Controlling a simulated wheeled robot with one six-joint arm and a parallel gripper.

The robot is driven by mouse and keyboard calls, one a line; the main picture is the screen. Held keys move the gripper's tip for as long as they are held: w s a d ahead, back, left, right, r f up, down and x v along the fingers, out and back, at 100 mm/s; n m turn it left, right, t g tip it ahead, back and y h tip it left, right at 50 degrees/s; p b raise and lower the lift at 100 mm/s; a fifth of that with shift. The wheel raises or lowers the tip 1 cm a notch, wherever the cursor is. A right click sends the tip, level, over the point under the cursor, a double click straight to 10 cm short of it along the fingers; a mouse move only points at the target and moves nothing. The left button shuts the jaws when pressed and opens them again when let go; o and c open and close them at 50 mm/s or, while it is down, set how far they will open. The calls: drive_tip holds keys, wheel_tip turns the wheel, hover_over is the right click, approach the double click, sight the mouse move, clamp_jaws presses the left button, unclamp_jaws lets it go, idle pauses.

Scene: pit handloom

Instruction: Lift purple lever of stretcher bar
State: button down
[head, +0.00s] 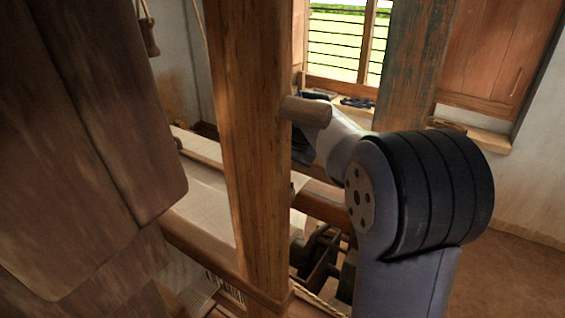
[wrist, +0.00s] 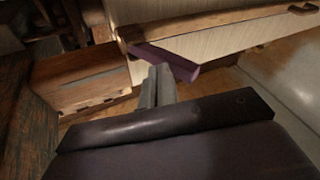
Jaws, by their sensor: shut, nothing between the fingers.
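The purple lever (wrist: 180,66) shows in the wrist view as a short dark purple bar lying aslant over the pale cloth (wrist: 195,35). A wooden bar (wrist: 215,18) crosses the cloth just above it; I cannot tell how the two join. My gripper (wrist: 160,68) has its grey fingers together and empty, with the tips at the lever's near side, over its middle in the picture. I cannot tell whether they touch it. In the head view the lever and my gripper are hidden behind the post and my arm.
A thick upright post (head: 255,140) stands close to my arm in the head view. A large dark wooden panel (head: 85,130) fills the left. A wooden block (wrist: 80,78) lies left of the fingers in the wrist view. Floor is clear at the right.

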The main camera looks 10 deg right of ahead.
drive_tip(key=b+v, duration=0.1)
drive_tip(key=v, duration=1)
drive_tip(key=shift+a, duration=0.1)
drive_tip(key=p+x, duration=0.1)
drive_tip(key=x, duration=1)
